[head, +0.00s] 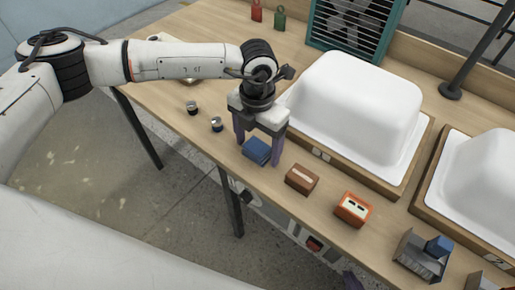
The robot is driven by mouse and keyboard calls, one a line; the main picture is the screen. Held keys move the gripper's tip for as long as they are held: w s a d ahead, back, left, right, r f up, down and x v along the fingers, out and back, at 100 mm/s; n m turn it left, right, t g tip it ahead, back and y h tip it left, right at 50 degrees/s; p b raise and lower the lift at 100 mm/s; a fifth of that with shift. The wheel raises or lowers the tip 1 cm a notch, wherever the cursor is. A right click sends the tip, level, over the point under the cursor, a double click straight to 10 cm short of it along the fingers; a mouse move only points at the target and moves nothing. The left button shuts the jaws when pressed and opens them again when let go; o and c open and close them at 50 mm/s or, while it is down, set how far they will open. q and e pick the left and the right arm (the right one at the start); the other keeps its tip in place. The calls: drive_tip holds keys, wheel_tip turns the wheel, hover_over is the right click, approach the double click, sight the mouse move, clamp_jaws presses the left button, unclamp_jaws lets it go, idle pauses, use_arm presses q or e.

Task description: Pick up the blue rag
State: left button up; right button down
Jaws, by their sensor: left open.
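The blue rag (256,151) is a small folded dark-blue cloth lying on the wooden table near its front edge. My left gripper (258,150) points down over it from above. Its two dark purple fingers are apart, one at the rag's left and one at its right. I cannot tell whether either finger touches the rag. A dark purple fingertip, likely of my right gripper (352,281), shows at the bottom edge below the table; the rest of it is out of frame.
A brown block (302,179), an orange box (354,209) and a grey holder (420,257) with a blue piece stand along the front edge to the right. A white tub shell (357,108) stands behind.

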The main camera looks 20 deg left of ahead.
sight(257, 146)
use_arm(q)
drive_tip(key=c, duration=1.1)
wheel_tip(257, 146, up, 10)
drive_tip(key=shift+r+b, duration=0.1)
drive_tip(key=shift+b, duration=0.5)
